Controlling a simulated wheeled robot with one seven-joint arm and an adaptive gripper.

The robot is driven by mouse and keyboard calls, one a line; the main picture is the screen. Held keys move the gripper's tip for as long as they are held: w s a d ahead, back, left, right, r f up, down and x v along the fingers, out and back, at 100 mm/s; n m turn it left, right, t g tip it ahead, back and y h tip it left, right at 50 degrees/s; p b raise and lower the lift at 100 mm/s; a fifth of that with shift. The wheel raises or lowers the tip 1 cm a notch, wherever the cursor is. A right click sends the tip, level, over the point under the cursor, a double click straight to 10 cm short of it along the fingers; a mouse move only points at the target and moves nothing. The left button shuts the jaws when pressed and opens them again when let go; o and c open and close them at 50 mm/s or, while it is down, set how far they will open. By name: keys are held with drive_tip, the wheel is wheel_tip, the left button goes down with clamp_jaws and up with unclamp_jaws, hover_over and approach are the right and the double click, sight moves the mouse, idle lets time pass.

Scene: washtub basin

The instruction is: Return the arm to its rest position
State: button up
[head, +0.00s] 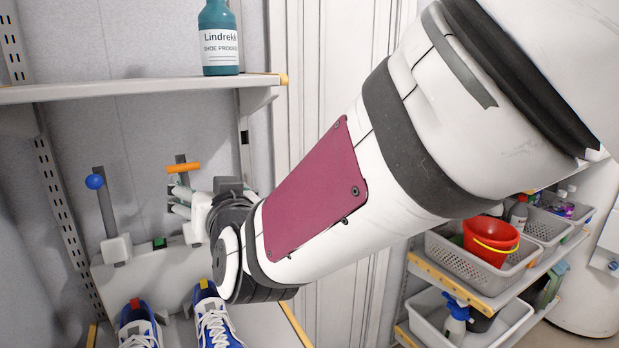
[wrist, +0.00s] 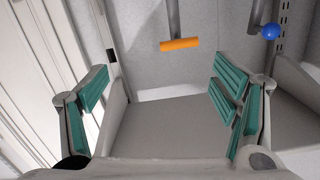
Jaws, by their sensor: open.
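My gripper (wrist: 163,115) is open in the wrist view, with its teal-padded fingers wide apart and nothing between them. In the head view my gripper (head: 178,198) is partly hidden behind my wrist, in front of the back panel and near the orange-tipped lever (head: 183,167). The orange bar also shows ahead of the fingers in the wrist view (wrist: 180,44), apart from them. My arm reaches across the head view from upper right to the left middle.
A shelf (head: 130,90) with a teal bottle (head: 219,40) is above my gripper. A blue-knobbed lever (head: 95,182) stands left. Blue shoes (head: 138,325) (head: 214,322) sit below. Grey baskets (head: 480,262), one with a red bucket (head: 490,241), stand on a rack at right.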

drive_tip(key=s+d+g+h, duration=0.1)
drive_tip(key=d+g+h, duration=0.15)
drive_tip(key=d, duration=1.05)
drive_tip(key=s+d+f+m+g+h, duration=0.2)
drive_tip(key=s+d+f+g+h, duration=0.1)
drive_tip(key=s+d, duration=0.7)
drive_tip(key=s+d+f+m+g+h, duration=0.2)
drive_tip(key=s+d+f+g+h, duration=0.1)
drive_tip(key=s+d, duration=0.8)
drive_tip(key=d+f+g, duration=0.1)
drive_tip(key=d, duration=0.3)
drive_tip(key=shift+f, duration=0.25)
